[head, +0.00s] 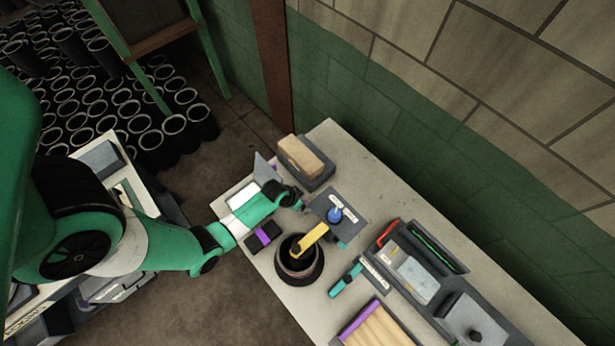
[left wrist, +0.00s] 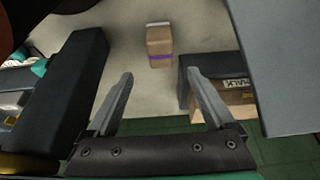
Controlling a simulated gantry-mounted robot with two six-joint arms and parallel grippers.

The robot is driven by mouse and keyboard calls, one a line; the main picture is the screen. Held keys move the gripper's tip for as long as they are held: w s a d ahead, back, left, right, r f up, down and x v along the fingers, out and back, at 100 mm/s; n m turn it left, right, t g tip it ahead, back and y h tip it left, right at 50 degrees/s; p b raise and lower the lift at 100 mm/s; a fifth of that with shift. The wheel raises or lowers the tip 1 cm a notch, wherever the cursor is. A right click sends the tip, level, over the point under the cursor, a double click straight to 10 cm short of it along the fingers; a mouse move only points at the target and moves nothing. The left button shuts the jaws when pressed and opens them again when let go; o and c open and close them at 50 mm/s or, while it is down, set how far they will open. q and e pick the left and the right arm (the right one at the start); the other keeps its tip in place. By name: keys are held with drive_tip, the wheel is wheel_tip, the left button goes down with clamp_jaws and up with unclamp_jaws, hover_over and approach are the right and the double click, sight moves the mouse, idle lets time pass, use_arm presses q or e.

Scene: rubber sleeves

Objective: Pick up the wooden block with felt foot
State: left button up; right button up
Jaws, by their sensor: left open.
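A tan wooden block (head: 301,157) sits on a dark grey holder (head: 318,181) at the bench's far left end, by the wall. Its felt foot cannot be made out. In the left wrist view, what looks like this block (left wrist: 237,112) shows at the right, partly covered by dark grey parts. My left gripper (head: 300,204) is just in front of the holder, apart from the block. In the left wrist view its two fingers (left wrist: 158,82) are spread with nothing between them. My right gripper is not in view.
A brown box with a purple band (left wrist: 160,47) stands beyond my left fingers. A grey plate (head: 265,168) stands upright beside the holder. A labelled grey stand (head: 350,203), black round pot (head: 315,272) and grey tray (head: 390,240) occupy the bench; its wall-side strip is clear.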

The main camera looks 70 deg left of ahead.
sight(307, 203)
use_arm(q)
drive_tip(key=b+x, duration=0.3)
drive_tip(key=x, duration=0.1)
drive_tip(key=shift+f, duration=0.4)
drive_tip(key=b+x, duration=0.2)
drive_tip(key=x, duration=0.2)
drive_tip(key=shift+b, duration=0.35)
drive_tip(key=shift+w+f, duration=0.1)
drive_tip(key=shift+f, duration=0.15)
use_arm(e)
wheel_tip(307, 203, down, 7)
use_arm(q)
clamp_jaws()
wheel_tip(307, 203, up, 10)
drive_tip(key=p, duration=0.8)
drive_tip(key=shift+r, duration=0.15)
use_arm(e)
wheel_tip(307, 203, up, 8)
use_arm(q)
drive_tip(key=c, duration=0.7)
unclamp_jaws()
drive_tip(key=shift+c, duration=0.2)
drive_tip(key=c, duration=0.5)
